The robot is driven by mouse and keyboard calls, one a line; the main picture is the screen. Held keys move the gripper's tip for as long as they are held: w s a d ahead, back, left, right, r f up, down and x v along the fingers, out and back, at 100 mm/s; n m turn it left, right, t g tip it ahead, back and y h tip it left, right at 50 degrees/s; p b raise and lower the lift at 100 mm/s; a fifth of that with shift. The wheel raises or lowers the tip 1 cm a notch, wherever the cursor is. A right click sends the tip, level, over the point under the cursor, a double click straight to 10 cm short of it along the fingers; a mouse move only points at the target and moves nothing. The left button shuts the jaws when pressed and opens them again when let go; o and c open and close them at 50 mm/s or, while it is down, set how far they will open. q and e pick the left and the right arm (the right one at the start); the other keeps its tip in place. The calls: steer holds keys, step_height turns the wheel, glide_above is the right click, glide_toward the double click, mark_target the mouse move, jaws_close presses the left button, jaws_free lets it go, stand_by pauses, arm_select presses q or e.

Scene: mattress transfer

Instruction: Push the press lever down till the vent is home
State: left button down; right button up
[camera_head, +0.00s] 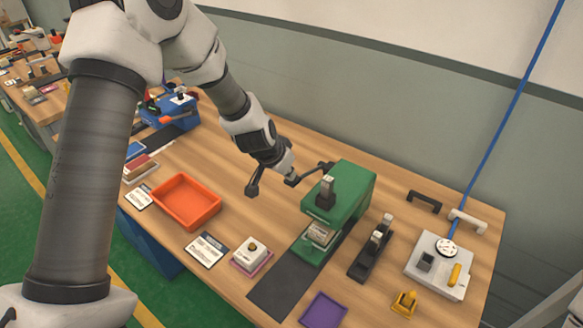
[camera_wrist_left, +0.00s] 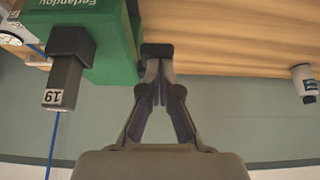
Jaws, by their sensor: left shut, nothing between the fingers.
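The green press (camera_head: 352,190) stands on a dark strip on the bench. A pale part (camera_head: 320,233) sits in the press's front opening; how deep the vent is seated I cannot tell. A black lever (camera_head: 318,170) shows at the press's left side. My left gripper (camera_head: 291,179) is shut and empty beside it. My right gripper is out of view.
An orange tray (camera_head: 187,202) and a white button box (camera_head: 252,257) lie left of the press. A black fixture (camera_head: 371,250), a grey box (camera_head: 438,266) and a purple tray (camera_head: 323,311) lie right and front. The wall is close behind.

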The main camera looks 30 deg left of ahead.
arm_select(q)
steer(key=f+t+b, duration=0.1)
steer(key=f+b, duration=0.3)
steer(key=b, duration=0.1)
steer(key=s+f+t+b, duration=0.1)
steer(key=f+b, duration=0.4)
steer(key=b, duration=0.1)
steer(key=s+f+b, duration=0.1)
steer(key=f+b, duration=0.4)
steer(key=shift+a+t+b, duration=0.15)
steer(key=shift+t+b, duration=0.15)
steer(key=shift+t, duration=0.1)
steer(key=shift+w+f, duration=0.15)
steer(key=shift+f, duration=0.25)
steer(key=shift+f+b, duration=0.15)
steer(key=shift+b, duration=0.15)
steer(key=shift+s+f, duration=0.15)
steer(key=shift+s, duration=0.05)
